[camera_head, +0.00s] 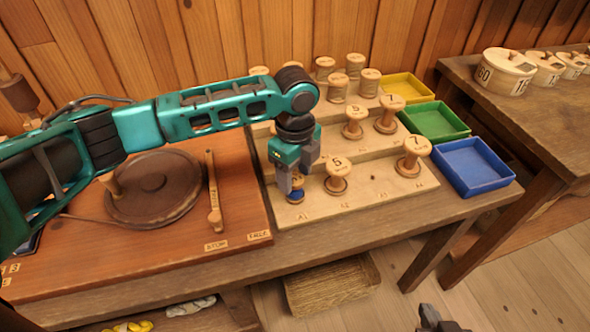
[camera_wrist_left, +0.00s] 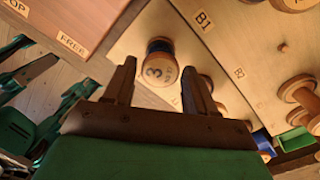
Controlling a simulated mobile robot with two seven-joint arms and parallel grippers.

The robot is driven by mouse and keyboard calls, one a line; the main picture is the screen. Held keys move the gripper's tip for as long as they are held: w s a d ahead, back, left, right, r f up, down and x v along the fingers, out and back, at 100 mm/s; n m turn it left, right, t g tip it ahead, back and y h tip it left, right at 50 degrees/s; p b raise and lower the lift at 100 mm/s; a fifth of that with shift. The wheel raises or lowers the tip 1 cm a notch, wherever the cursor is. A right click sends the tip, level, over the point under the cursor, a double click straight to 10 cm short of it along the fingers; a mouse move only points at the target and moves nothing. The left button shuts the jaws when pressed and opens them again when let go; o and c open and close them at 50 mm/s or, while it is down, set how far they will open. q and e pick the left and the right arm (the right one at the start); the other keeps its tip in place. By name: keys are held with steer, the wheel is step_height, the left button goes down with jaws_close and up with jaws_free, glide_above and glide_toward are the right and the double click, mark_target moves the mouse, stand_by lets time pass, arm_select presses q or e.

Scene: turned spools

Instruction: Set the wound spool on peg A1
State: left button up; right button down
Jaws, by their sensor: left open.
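The spool wound with blue thread (camera_head: 296,195) stands at the front left of the stepped wooden rack (camera_head: 350,205), in the place labelled A1. In the left wrist view the wound spool (camera_wrist_left: 160,65) shows its top face marked 3, just beyond my fingertips. The peg itself is hidden under it. My left gripper (camera_head: 297,178) is open, above and beside the spool, with its fingers pointing down; in the left wrist view its open fingers (camera_wrist_left: 160,82) are apart with a clear gap. My right gripper (camera_head: 437,318) shows only partly at the bottom edge.
A spool (camera_head: 337,178) and another marked 7 (camera_head: 412,155) stand on the front step, with more spools behind. A winding wheel (camera_head: 153,186) is at left. Yellow (camera_head: 408,88), green (camera_head: 434,121) and blue (camera_head: 471,166) trays are at right. A basket (camera_head: 330,287) lies below.

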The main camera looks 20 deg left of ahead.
mark_target(295, 178)
arm_select(q)
steer(key=shift+r+p, duration=1.25)
steer(key=shift+r, duration=3.1)
